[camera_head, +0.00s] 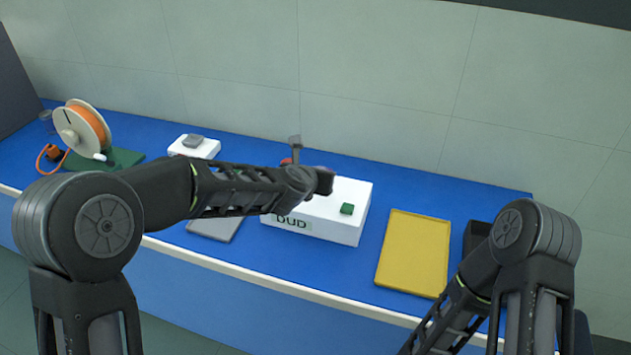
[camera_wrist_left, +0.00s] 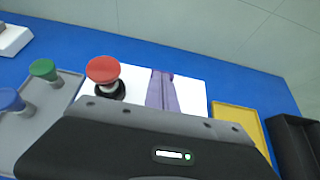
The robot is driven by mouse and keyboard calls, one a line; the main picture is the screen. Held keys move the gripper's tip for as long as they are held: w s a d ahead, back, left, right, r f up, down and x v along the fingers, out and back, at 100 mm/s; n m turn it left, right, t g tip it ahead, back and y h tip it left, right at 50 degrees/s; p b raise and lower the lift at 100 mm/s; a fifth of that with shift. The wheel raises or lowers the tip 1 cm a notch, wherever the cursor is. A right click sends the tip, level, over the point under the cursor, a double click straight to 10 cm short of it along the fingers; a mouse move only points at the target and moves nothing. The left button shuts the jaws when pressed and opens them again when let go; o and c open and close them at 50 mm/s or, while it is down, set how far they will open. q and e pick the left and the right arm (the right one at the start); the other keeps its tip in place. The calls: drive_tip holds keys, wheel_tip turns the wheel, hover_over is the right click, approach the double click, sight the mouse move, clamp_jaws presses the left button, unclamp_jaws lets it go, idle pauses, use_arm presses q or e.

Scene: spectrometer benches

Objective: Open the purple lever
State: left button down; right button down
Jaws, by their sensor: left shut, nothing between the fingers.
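The purple lever (camera_wrist_left: 161,91) shows in the wrist view as an upright purple piece against the white box. Its lower end is hidden behind my gripper's dark housing. In the head view my left gripper (camera_head: 325,182) is over the white box (camera_head: 345,228) and covers most of the lever there. The left gripper is shut with nothing held; its fingertips are hard to make out. I cannot tell whether it touches the lever. A red mushroom button (camera_wrist_left: 103,69) on a black base stands left of the lever. My right arm shows at the lower right, but its gripper is out of view.
A yellow tray (camera_head: 413,252) lies to the right, beside a dark bin (camera_wrist_left: 297,145). Green (camera_wrist_left: 44,69) and blue (camera_wrist_left: 10,100) knobs stand on a grey panel (camera_wrist_left: 66,88). An orange reel (camera_head: 82,127) is far left.

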use_arm(q)
drive_tip(key=shift+w+d+r, duration=0.2)
drive_tip(key=shift+w+r, duration=0.15)
drive_tip(key=shift+w, duration=0.15)
drive_tip(key=shift+w+d+r, duration=0.1)
drive_tip(key=shift+w+d, duration=0.1)
drive_tip(key=shift+w, duration=0.4)
drive_tip(key=shift+r, duration=0.1)
drive_tip(key=shift+r+p, duration=0.7)
drive_tip(key=shift+p, duration=0.15)
